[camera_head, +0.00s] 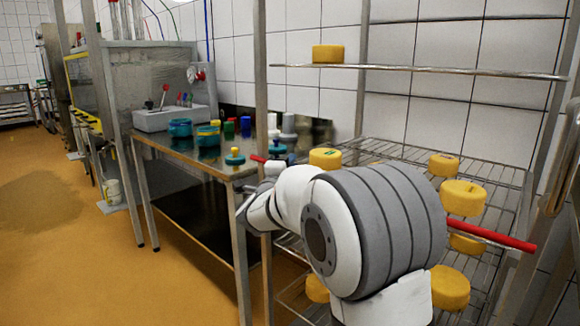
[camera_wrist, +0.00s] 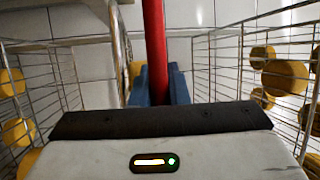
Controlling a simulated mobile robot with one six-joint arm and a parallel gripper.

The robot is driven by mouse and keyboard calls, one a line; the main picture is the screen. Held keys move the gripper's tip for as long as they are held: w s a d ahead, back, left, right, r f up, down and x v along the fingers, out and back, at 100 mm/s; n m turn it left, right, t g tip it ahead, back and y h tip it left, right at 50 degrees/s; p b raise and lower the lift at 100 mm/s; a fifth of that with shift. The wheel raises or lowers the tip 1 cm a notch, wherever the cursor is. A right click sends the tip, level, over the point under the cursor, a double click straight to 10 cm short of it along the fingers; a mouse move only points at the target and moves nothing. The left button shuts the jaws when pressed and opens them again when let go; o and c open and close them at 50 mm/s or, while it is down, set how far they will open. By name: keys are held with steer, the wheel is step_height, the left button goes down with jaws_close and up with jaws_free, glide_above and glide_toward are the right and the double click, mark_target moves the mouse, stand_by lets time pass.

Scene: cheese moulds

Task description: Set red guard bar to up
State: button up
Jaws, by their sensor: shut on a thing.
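The red guard bar (camera_head: 490,237) runs across the front of the wire rack in the head view. Its right end shows at the right post, and a short piece shows left of my arm; my arm hides the middle. In the wrist view the red bar (camera_wrist: 154,40) comes down from the top edge between the blue fingers of my gripper (camera_wrist: 158,88). The fingers are shut on it. In the head view my arm covers most of the gripper, so the exact grip there is hidden.
The wire rack (camera_head: 390,150) holds several yellow cheeses (camera_head: 463,198), with one cheese (camera_head: 328,54) on the high shelf. A steel table (camera_head: 215,165) with teal moulds (camera_head: 208,137) stands left of the rack. The ochre floor (camera_head: 60,230) at left is clear.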

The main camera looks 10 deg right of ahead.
jaws_close()
steer(key=s+d+r+m+h+p, duration=0.1)
steer(key=r+p, duration=0.3)
steer(key=r, duration=0.6)
steer(key=s+d+r+m+h+p, duration=0.1)
steer(key=r+m+p, duration=0.3)
steer(key=r, duration=0.6)
steer(key=shift+s+d+r+m+h+p, duration=0.35)
steer(key=shift+s+p, duration=0.15)
steer(key=shift+s, duration=0.3)
steer(key=o, duration=0.7)
jaws_free()
steer(key=shift+a, duration=0.1)
